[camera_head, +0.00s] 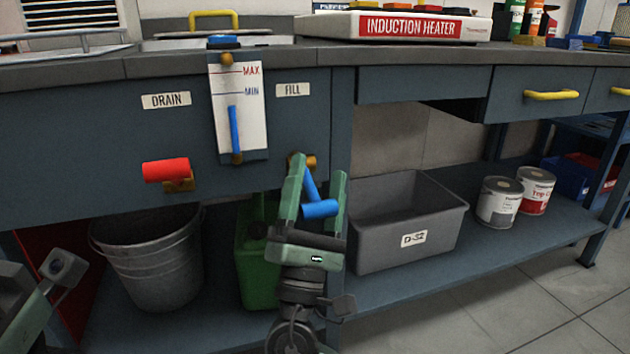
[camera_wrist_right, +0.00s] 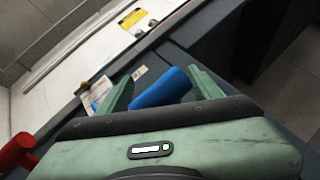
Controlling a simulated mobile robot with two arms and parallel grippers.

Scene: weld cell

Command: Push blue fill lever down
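The blue fill lever (camera_head: 319,208) hangs down and slightly right from its brass pivot below the FILL label (camera_head: 292,90). My right gripper (camera_head: 318,172) is at the lever, its green fingers apart with the blue handle between them. In the right wrist view the blue handle (camera_wrist_right: 161,88) also lies between the open fingers. I cannot tell whether a finger touches it. The level gauge (camera_head: 238,108) shows a blue column below the MIN line. The red drain lever (camera_head: 166,170) points left, under the DRAIN label. Part of my left arm shows at the lower left; its fingertips are not clear.
A metal bucket (camera_head: 150,262), a green container (camera_head: 256,262) and a grey D-32 bin (camera_head: 408,222) stand on the lower shelf. Paint cans (camera_head: 499,203) stand further right. An induction heater (camera_head: 408,27) is on the bench top. The floor at lower right is clear.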

